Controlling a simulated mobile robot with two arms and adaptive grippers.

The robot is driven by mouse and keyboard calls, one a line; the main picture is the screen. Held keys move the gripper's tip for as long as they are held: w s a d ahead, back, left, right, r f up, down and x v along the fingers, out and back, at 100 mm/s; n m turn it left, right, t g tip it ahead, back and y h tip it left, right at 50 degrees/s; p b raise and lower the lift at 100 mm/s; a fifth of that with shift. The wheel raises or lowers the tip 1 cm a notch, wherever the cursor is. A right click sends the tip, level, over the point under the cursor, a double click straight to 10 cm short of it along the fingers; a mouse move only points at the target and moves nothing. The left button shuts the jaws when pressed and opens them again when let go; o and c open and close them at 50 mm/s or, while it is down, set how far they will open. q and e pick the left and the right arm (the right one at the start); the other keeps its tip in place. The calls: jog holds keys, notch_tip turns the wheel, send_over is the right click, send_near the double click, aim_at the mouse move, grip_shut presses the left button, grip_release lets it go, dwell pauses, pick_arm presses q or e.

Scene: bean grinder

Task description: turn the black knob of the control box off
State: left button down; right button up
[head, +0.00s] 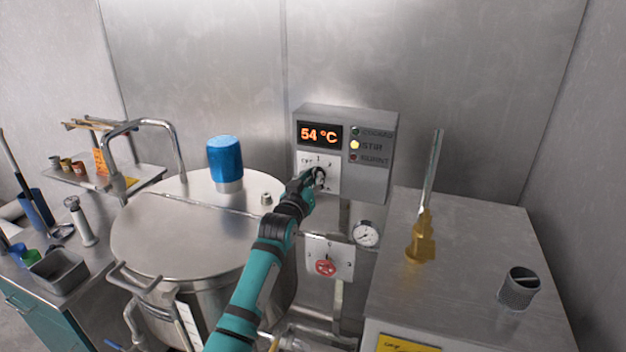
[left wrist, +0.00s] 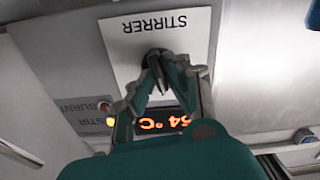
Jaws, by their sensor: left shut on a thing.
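The grey control box (head: 345,150) is on the back wall, with an orange 54 °C display and a lit yellow lamp beside STIR. The black knob (head: 321,175) sits on the box's white dial plate (head: 329,163). My left gripper (head: 312,182) reaches up from below and is shut on the knob, covering part of it. In the left wrist view, the knob (left wrist: 154,53) shows between the fingers (left wrist: 161,75), under the upside-down STIRRER label. The knob's exact pointing direction is hard to tell. My right gripper is not in view.
A lidded steel kettle (head: 185,235) with a blue motor (head: 225,158) stands at left.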

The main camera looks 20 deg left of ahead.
pick_arm(q)
jog(key=n, duration=0.5)
jog(key=shift+a+n+p, duration=0.1)
jog(key=shift+n+p, duration=0.25)
jog(key=shift+n, duration=0.55)
jog(key=shift+f, duration=0.1)
jog(key=c, duration=1.3)
grip_release()
jog(key=shift+c, duration=0.2)
jog(key=s, duration=1.2)
jog(key=shift+a, duration=0.2)
